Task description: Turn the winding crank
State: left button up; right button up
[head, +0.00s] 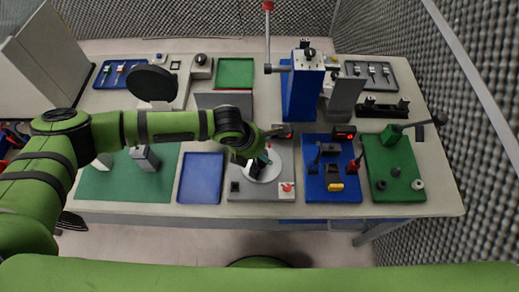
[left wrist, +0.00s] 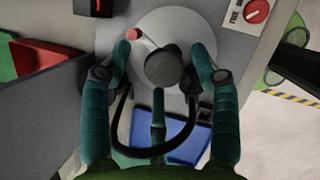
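In the head view, a grey base (head: 240,189) at the table's front carries a pale round disc (head: 270,171). My left gripper (head: 258,160) is over this disc. In the left wrist view, a dark round knob (left wrist: 163,66) stands up from the disc (left wrist: 172,22), near a small red peg (left wrist: 133,34). My left gripper's fingers (left wrist: 161,55) are spread on both sides of the knob; contact is not clear. Another crank-like black handle (head: 438,120) is on a green block (head: 392,134) at the right. My right gripper is not in view.
A red knob (left wrist: 257,11) sits on the base's corner. A blue board (head: 334,190) with small devices and a green board (head: 390,160) lie to the right. A blue tray (head: 200,178) lies left. A tall blue press (head: 302,88) stands behind.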

pick_arm(q)
jog(key=shift+s, duration=0.1)
jog(key=v, duration=1.2)
